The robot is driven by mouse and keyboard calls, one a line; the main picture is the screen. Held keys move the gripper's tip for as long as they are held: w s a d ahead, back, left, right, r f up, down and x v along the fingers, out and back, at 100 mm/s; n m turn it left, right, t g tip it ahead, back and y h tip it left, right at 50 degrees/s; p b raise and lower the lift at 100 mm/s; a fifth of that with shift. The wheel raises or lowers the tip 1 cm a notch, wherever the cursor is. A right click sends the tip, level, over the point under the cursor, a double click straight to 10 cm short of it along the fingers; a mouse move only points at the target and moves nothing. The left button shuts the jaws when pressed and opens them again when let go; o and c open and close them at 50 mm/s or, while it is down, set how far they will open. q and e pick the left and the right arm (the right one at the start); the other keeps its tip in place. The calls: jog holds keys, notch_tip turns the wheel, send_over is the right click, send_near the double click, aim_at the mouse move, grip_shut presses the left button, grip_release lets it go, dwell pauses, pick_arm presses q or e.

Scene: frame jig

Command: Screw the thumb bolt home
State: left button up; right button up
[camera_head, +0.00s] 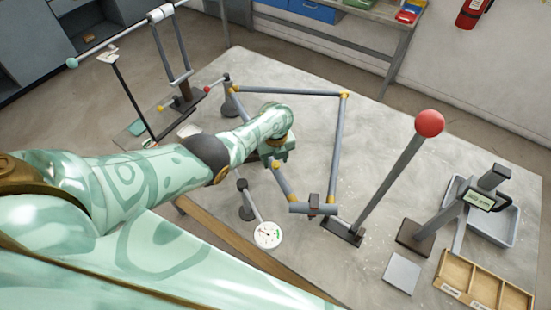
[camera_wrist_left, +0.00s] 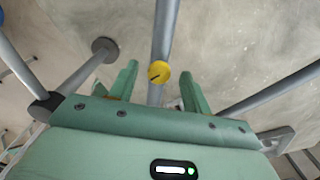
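A yellow thumb bolt head (camera_wrist_left: 159,72) with a dark line across it sits on a grey tube (camera_wrist_left: 165,30) in the left wrist view. My left gripper (camera_wrist_left: 158,84) has its two green fingers apart, one on each side of the bolt head, with gaps showing; neither finger visibly touches it. In the head view my left gripper (camera_head: 284,152) is over the left part of the grey tube frame (camera_head: 337,145), beside a yellow fitting (camera_head: 275,164). My arm hides part of the frame there. How far the bolt is screwed in cannot be told. My right gripper is not in view.
A dial gauge (camera_head: 268,234) stands near the table's front edge. A pole with a red ball (camera_head: 429,123) rises right of the frame. A stand with a display (camera_head: 481,200), a grey tray (camera_head: 512,228) and a wooden compartment box (camera_head: 470,280) occupy the right side.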

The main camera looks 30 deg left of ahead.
aim_at(276, 164)
pick_arm(q)
jog(key=shift+d+r+p, duration=0.1)
jog(key=shift+r+p, duration=0.2)
jog(key=shift+r, duration=0.05)
notch_tip(276, 164, up, 16)
jog(key=p, duration=0.7)
jog(key=shift+f, duration=0.2)
